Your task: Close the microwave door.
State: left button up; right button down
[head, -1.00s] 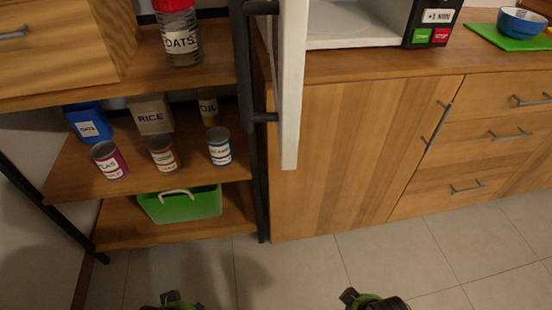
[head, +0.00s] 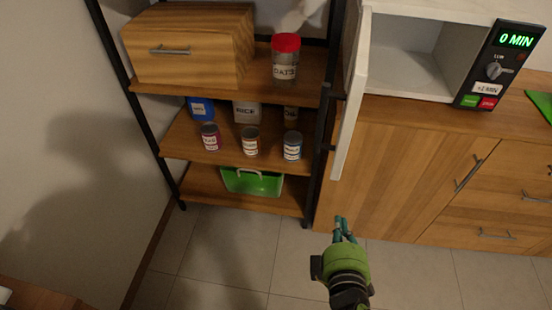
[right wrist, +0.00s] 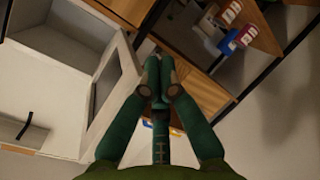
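The microwave (head: 410,55) stands on the wooden counter at the upper right in the head view. Its white door (head: 350,110) is swung wide open and sticks out toward me, seen nearly edge-on. My right gripper (head: 343,228) is below and in front of the door's lower end, apart from it in the picture. Its green fingers are together with nothing visible between them, as the right wrist view (right wrist: 158,82) also shows. In that view, the white door frame (right wrist: 122,92) is just left of the fingers; contact cannot be told. My left gripper is out of view.
A dark-framed shelf (head: 222,201) with cans, jars and a green bin (head: 252,183) stands left of the door. The microwave's control panel (head: 497,65) reads 0 MIN. The floor in front of the cabinets (head: 400,165) is clear.

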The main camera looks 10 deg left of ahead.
aim_at(330, 147)
jog(key=a+r+n+t+y+p, duration=0.2)
jog(key=a+r+n, duration=0.1)
jog(key=r, duration=0.5)
jog(key=a+r+n+t+y+p, duration=0.1)
jog(key=a+r+n+p, duration=0.25)
jog(key=r, duration=0.35)
jog(key=shift+m, duration=0.25)
jog(key=w+p, duration=0.1)
jog(key=w, duration=0.1)
jog(key=w+d+p, duration=0.1)
jog(key=w, duration=0.5)
jog(key=shift+w+d+r+p, duration=0.1)
jog(key=shift+d+r+p, duration=0.05)
jog(key=shift+p, duration=0.25)
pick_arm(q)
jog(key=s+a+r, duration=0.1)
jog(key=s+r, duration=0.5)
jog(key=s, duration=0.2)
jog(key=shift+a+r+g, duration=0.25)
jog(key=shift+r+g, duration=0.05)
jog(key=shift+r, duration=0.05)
pick_arm(e)
jog(key=shift+d, duration=0.1)
jog(key=shift+d, duration=0.1)
